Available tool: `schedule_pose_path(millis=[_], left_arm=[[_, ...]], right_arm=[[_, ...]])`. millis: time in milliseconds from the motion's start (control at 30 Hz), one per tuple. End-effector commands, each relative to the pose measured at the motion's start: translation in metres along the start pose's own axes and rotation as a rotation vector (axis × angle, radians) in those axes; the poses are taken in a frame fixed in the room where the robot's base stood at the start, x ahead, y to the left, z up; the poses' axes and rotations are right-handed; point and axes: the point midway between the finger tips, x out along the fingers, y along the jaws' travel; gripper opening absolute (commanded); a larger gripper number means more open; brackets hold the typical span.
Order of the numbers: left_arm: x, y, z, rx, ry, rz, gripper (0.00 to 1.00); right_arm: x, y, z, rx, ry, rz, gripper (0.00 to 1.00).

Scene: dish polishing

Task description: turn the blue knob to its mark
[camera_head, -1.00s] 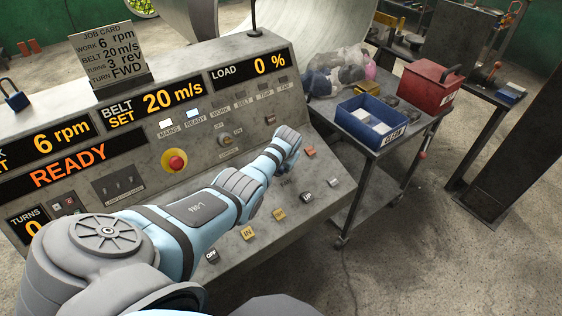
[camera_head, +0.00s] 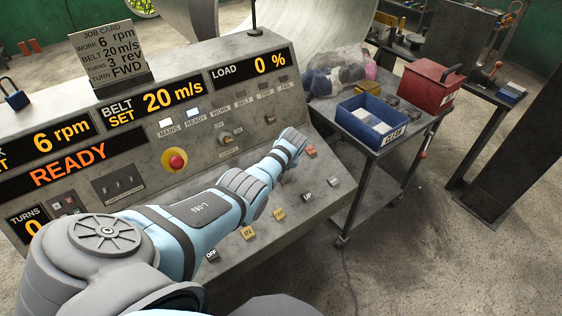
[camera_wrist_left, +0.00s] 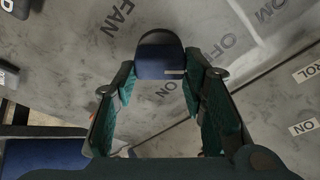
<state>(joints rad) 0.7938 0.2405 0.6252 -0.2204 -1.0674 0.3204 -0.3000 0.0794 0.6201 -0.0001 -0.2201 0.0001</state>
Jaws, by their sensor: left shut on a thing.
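The blue knob (camera_wrist_left: 160,58) shows in the left wrist view, on a grey panel face with FAN, OFF and ON lettering around it. A short pale line is on the knob's lower right edge, towards the ON side. My left gripper (camera_wrist_left: 160,72) has one finger on each side of the knob and is shut on it. In the head view my left arm reaches across the console to its right part. There the arm's wrist hides the knob and the fingertips. My right gripper is in neither view.
The console (camera_head: 325,200) carries a red emergency button (camera_head: 174,160) and several labelled push buttons. The display READY (camera_head: 70,168) is lit. A metal cart to the right holds a blue bin (camera_head: 372,123) and a red box (camera_head: 430,85). Open floor lies at the lower right.

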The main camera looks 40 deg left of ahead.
Motion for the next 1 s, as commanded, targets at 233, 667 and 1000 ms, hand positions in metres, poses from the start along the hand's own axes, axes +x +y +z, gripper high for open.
schedule_pose_path(millis=[233, 667, 1000], left_arm=[[0.000, 0.000, 0.000, -0.001, 0.000, 0.001, 0.58], [-0.013, 0.000, -0.001, 0.000, 0.004, 0.001, 0.58], [-0.095, 0.000, 0.000, -0.001, 0.003, 0.002, 0.58]], right_arm=[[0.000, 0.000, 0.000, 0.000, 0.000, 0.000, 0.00], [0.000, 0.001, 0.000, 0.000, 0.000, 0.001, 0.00], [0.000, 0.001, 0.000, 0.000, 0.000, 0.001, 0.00]])
